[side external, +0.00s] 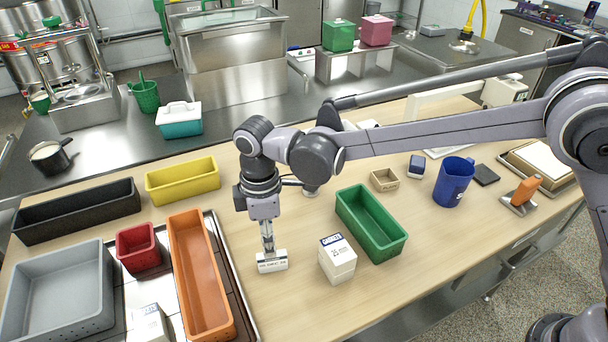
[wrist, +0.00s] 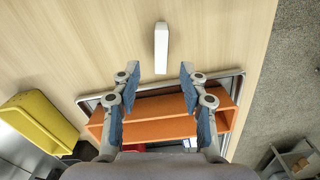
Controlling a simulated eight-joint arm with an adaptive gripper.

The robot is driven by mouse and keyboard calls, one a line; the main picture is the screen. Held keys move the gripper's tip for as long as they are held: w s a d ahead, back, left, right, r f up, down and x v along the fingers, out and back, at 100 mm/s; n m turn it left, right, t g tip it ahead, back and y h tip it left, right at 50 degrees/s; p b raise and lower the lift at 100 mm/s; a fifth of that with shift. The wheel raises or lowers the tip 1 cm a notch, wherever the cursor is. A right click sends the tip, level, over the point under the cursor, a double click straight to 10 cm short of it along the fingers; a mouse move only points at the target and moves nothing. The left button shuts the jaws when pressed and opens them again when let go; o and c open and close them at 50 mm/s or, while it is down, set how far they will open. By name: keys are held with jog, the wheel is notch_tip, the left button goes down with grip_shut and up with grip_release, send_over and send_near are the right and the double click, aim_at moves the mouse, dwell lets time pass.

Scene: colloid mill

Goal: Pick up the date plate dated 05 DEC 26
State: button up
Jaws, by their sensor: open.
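A small white date plate (side external: 272,263) stands on the wooden table, its dark lettering facing the side camera; the text is small but seems to end in DEC 26. In the wrist view the plate (wrist: 161,46) is a narrow white bar lying just beyond the fingertips, lined up roughly with the gap between them. My gripper (side external: 268,245) points down directly above or behind the plate in the side view. In the wrist view my gripper (wrist: 158,72) has its blue-padded fingers wide apart with nothing held between them. Contact with the plate cannot be told.
A white box (side external: 338,262) and a green bin (side external: 371,224) stand to the right. An orange bin (side external: 200,275), a red bin (side external: 138,248) and a grey bin (side external: 58,290) are at left. A yellow bin (side external: 183,181) is behind. Bare wood lies in front of the plate.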

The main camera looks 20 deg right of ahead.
aim_at(272, 261)
jog(key=shift+s+d+f, duration=0.1)
jog(key=shift+d+f, duration=0.05)
jog(key=shift+f, duration=3.7)
grip_shut()
